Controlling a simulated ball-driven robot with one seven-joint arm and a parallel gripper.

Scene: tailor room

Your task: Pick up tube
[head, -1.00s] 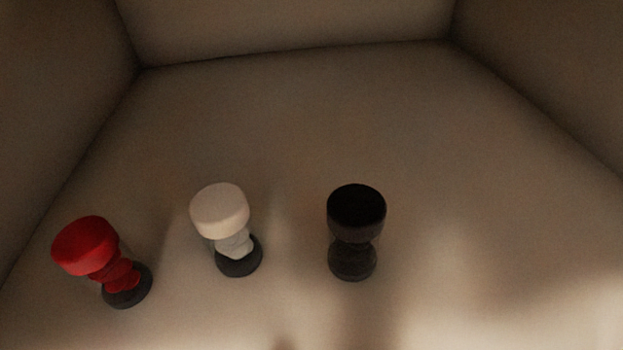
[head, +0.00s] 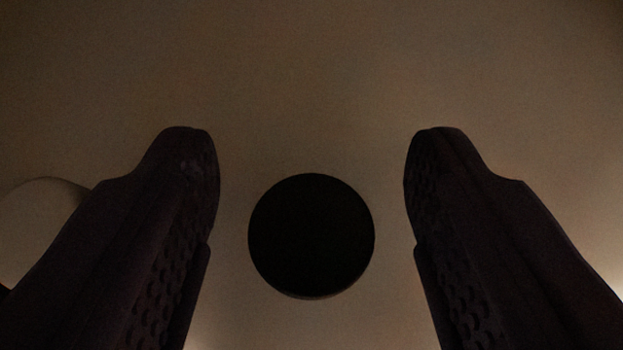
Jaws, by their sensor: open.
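A black tube (head: 311,236) shows from above as a dark round top, close to the camera. It lies between the two fingers of my gripper (head: 311,165), with a gap on each side. The gripper is open and its fingers do not touch the tube in the picture. The tube's lower part is hidden under its top. A white tube (head: 40,225) shows in part at the left edge, partly covered by the left finger.
The pale brown surface (head: 310,80) beyond the fingertips is bare. The white tube stands close outside the left finger. The right side shows no other object.

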